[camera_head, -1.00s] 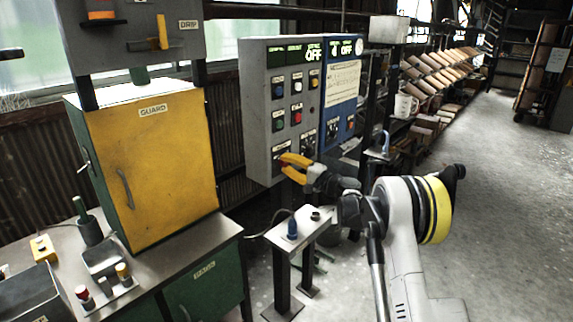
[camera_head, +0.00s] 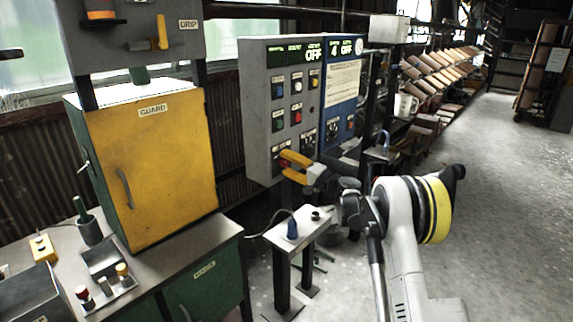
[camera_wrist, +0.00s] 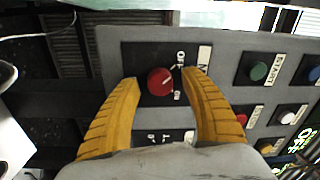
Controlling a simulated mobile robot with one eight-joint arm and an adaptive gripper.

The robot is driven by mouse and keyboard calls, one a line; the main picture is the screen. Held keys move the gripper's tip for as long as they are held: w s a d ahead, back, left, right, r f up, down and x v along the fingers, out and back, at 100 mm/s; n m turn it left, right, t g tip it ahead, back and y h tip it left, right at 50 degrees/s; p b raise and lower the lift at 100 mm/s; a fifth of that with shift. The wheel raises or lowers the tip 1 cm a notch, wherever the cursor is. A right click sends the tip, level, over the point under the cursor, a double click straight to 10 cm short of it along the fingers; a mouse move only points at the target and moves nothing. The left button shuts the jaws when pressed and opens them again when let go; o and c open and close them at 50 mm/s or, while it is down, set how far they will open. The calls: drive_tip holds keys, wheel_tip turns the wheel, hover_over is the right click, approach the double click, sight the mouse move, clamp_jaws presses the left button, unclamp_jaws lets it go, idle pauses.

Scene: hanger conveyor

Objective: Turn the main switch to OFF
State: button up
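The main switch is a round red knob (camera_wrist: 160,82) on a black plate, seen in the wrist view on the grey control panel (camera_head: 258,125). A pale mark shows on the knob; which label it points at is hard to tell. My gripper (camera_wrist: 160,78) has yellow fingers, open, one on each side of the knob, with visible gaps. In the head view my gripper (camera_head: 290,165) is at the lower part of the grey panel and hides much of the switch area.
A blue panel (camera_head: 341,100) adjoins the grey one on the right. Green and white buttons (camera_wrist: 258,71) sit beside the switch. A small stand (camera_head: 305,228) is below my arm. A yellow guard cabinet (camera_head: 155,165) stands left. The floor at right is open.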

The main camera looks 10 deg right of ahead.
drive_tip(key=v, duration=1.2)
